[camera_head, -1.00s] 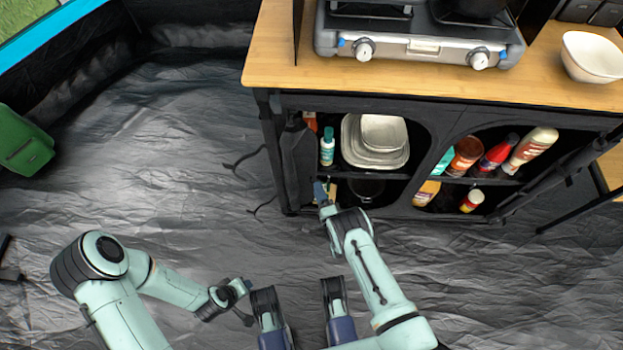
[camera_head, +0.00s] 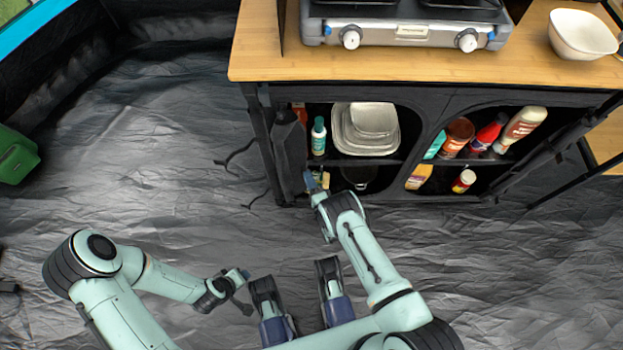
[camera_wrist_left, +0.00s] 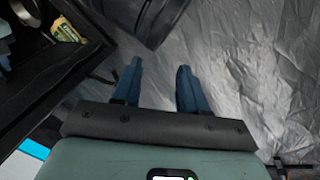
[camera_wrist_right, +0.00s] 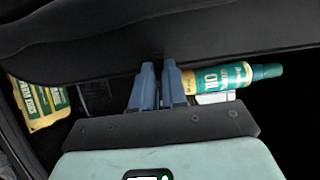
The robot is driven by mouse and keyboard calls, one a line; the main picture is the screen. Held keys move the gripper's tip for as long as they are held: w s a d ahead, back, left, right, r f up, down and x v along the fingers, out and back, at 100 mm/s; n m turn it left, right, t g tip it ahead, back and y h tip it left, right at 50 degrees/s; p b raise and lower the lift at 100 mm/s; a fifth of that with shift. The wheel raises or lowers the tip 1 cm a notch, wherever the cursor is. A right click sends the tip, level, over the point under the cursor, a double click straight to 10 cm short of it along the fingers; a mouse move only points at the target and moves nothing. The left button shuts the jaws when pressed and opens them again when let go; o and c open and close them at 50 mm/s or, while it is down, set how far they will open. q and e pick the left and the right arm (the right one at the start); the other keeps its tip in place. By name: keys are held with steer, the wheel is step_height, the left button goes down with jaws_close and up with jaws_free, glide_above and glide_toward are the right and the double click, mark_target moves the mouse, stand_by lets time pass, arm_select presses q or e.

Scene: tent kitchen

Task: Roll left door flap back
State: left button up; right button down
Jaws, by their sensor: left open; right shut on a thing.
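The left door flap (camera_head: 290,142) is a dark fabric bundle gathered at the left side of the cabinet's left opening, which stands uncovered. My right gripper (camera_head: 309,182) is at the flap's lower right edge. In the right wrist view the flap (camera_wrist_right: 120,42) is a black fabric band across the top, and the right gripper's blue fingers (camera_wrist_right: 158,80) are shut on its edge. My left gripper (camera_head: 243,275) is open and empty, low over the floor, well apart from the flap. Its spread fingers also show in the left wrist view (camera_wrist_left: 156,85).
The cabinet holds plates (camera_head: 365,130), a teal-labelled bottle (camera_head: 318,137) and several condiment bottles. A stove (camera_head: 405,27) and a white bowl (camera_head: 580,35) stand on its wooden top (camera_head: 265,50). A green case (camera_head: 15,157) lies far left. The crinkled grey floor (camera_head: 150,150) is mostly clear.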

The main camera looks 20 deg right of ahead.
steer(key=a, duration=0.2)
steer(key=w+a, duration=0.1)
steer(key=shift+a+b, duration=0.4)
arm_select(q)
steer(key=shift+w+a+f, duration=0.35)
steer(key=shift+w+f, duration=0.1)
steer(key=shift+w, duration=0.3)
arm_select(e)
steer(key=shift+w+a, duration=0.1)
steer(key=shift+a, duration=0.1)
steer(key=c, duration=1.2)
jaws_free()
arm_select(q)
steer(key=shift+a, duration=0.1)
arm_select(e)
steer(key=shift+o, duration=0.2)
